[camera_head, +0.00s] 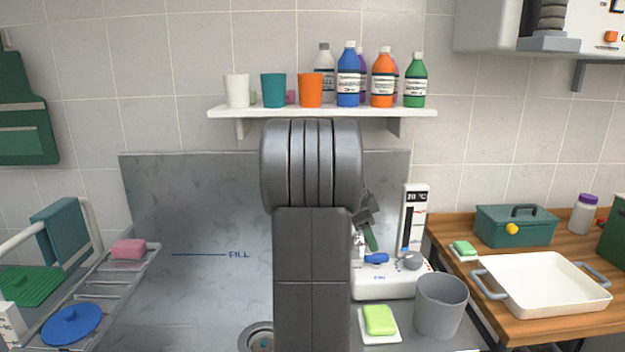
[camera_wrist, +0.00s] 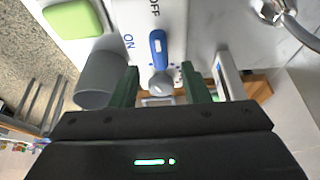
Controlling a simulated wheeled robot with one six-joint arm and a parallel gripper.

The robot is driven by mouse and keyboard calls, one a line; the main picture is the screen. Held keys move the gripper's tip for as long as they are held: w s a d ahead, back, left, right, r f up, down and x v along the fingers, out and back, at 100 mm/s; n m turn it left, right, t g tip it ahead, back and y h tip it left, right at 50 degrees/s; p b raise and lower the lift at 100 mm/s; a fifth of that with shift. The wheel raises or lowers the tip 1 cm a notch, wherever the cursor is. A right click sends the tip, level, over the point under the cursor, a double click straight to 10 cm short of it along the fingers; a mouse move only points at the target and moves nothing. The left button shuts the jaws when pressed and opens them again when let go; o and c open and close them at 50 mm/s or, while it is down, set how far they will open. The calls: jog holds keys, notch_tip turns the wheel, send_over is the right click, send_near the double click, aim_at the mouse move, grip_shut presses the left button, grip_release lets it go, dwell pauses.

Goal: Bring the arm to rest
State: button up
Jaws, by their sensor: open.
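My gripper (camera_wrist: 162,92) shows in the wrist view with its two green fingers apart and nothing between them that I can see held. Beyond the fingers is a white control panel (camera_wrist: 182,30) marked ON and OFF, with a blue-handled lever (camera_wrist: 158,42). In the head view my arm stands upright in the middle and hides much of the wall and basin. A green fingertip of my gripper (camera_head: 370,238) shows just right of the arm, above the blue lever (camera_head: 376,258) on the white panel (camera_head: 385,286). I cannot tell whether the fingers touch the lever.
A grey cup (camera_head: 441,304) and a green soap on a dish (camera_head: 379,319) stand close by the panel. A thermometer display (camera_head: 413,222) rises behind it. A shelf (camera_head: 330,112) with cups and bottles is above. A wooden counter at right holds a white tray (camera_head: 540,284).

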aim_at(377, 254)
jog(key=x, duration=0.4)
jog(key=shift+d+f, duration=0.1)
jog(key=shift+f, duration=0.3)
jog(key=shift+r, duration=0.15)
jog(key=v, duration=1.3)
jog(key=x, duration=1.3)
jog(key=shift+f, duration=0.2)
jog(key=n, duration=0.1)
jog(key=n+t, duration=0.1)
jog(key=n, duration=0.1)
jog(key=shift+s+r, duration=0.2)
jog(key=shift+f+n+t+y+p, duration=0.1)
jog(key=shift+n+t+y+p, duration=0.35)
jog(key=shift+n, duration=0.65)
jog(key=shift+n+t+y+p, duration=0.15)
jog(key=shift+n+t+p, duration=0.3)
jog(key=shift+n+p, duration=0.5)
jog(key=shift+n, duration=0.25)
